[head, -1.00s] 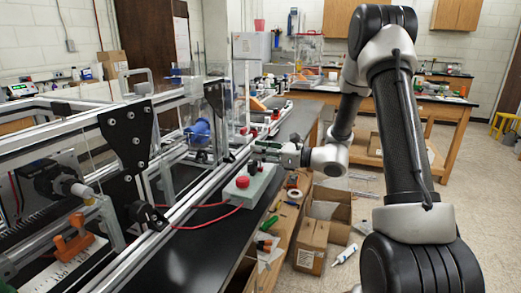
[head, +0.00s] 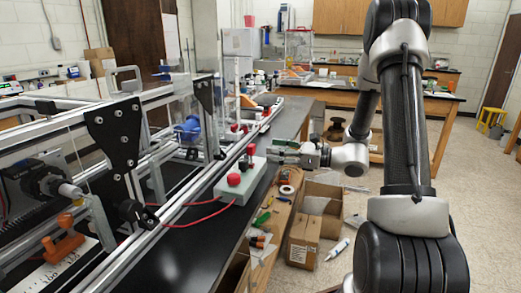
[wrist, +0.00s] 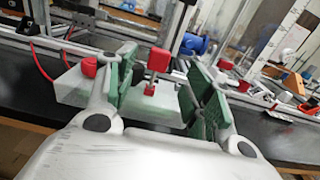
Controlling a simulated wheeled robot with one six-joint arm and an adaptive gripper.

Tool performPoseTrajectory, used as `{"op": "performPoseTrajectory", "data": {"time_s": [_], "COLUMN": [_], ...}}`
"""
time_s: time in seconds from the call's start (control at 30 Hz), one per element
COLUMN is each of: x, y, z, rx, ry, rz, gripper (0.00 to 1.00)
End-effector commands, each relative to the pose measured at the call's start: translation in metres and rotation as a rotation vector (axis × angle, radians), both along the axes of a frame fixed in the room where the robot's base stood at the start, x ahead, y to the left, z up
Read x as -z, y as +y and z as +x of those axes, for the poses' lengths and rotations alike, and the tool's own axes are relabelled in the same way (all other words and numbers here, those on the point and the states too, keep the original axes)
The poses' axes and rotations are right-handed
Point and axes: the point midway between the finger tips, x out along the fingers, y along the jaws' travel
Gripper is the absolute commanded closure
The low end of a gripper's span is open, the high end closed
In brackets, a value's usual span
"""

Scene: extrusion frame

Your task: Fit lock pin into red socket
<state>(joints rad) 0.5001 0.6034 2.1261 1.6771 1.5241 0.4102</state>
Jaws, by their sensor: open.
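A pale grey box (head: 226,192) lies on the black bench top, with a large red knob (head: 233,179) on it. The lock pin, with a red block-shaped head (wrist: 158,60), stands upright over the small red socket (wrist: 149,89) on the box, its thin shaft meeting the socket; how deep it sits I cannot tell. The pin's red head (head: 250,149) also shows in the head view. My gripper (wrist: 158,92) is open, its green-padded fingers apart on either side of the pin in the picture. In the head view, my gripper (head: 274,151) is just right of the pin head.
Red cables (head: 195,220) run from the box across the bench. The aluminium extrusion frame (head: 165,195) stands along the left. Tools and a tape roll (head: 287,190) lie on a lower shelf at right, with cardboard boxes (head: 303,241) beside it. The black bench front is clear.

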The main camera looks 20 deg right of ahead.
Motion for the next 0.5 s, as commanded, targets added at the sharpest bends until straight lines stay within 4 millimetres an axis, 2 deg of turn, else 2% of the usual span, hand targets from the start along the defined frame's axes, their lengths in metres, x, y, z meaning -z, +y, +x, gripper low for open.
{"op": "performPoseTrajectory", "data": {"time_s": [0.1,0.2,0.5], "x": [0.0,0.0,0.0], "y": [-0.017,-0.024,-0.027], "z": [-0.011,-0.016,-0.019], "rx": [0.003,0.001,0.0], "ry": [0.0,-0.001,-0.001], "rz": [-0.001,-0.001,-0.001], "gripper": [0.48,0.48,0.48]}}
